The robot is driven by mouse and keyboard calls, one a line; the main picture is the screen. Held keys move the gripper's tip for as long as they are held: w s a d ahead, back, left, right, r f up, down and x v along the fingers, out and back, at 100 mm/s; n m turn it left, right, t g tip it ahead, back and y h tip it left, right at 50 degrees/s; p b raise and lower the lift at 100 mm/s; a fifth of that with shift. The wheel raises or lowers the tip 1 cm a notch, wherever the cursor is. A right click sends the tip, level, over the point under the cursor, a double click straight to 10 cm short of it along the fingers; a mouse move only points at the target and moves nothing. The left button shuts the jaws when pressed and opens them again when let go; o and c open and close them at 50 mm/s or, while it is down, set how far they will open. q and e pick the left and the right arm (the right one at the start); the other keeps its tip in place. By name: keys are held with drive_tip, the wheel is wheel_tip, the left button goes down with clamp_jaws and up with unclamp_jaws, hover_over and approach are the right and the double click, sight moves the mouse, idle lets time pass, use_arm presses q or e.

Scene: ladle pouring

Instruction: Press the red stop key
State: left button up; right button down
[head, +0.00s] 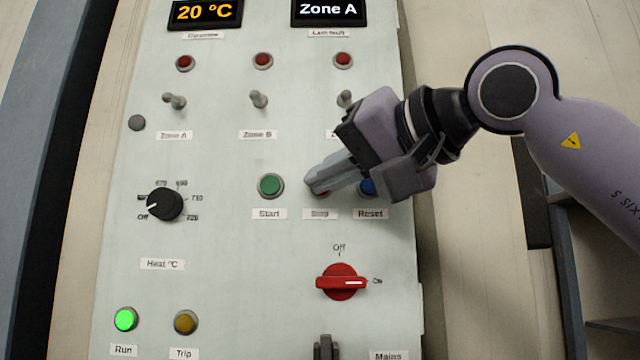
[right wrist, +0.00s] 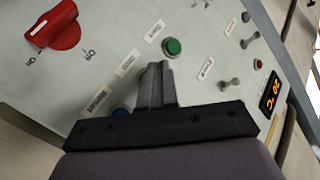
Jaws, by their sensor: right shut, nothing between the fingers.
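The red stop key (head: 322,193) is almost wholly covered by my right gripper (head: 312,187) in the head view; only a sliver of red shows above the label "Stop" (head: 320,214). The right gripper is shut and empty, its fingertips over the key. I cannot tell whether they touch it. In the right wrist view the shut fingers (right wrist: 155,68) point at the panel, with a bit of red (right wrist: 143,74) beside them. My left gripper is not in view.
The green Start key (head: 271,186) is just left and the blue Reset key (head: 367,187) just right, partly behind the gripper. Below is the red mains switch (head: 341,282). Toggle switches (head: 258,99) stand out above. The heat knob (head: 165,204) is at left; the Run lamp (head: 125,320) glows green.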

idle(0.3)
drive_tip(key=shift+w+p, duration=0.45)
drive_tip(key=shift+w+p, duration=0.35)
drive_tip(key=shift+p, duration=0.05)
idle(0.5)
idle(0.3)
drive_tip(key=shift+s+b, duration=0.35)
drive_tip(key=shift+s, duration=0.4)
drive_tip(key=shift+s, duration=0.1)
drive_tip(key=s+b, duration=0.1)
drive_tip(key=s, duration=0.4)
drive_tip(key=shift+b, duration=0.35)
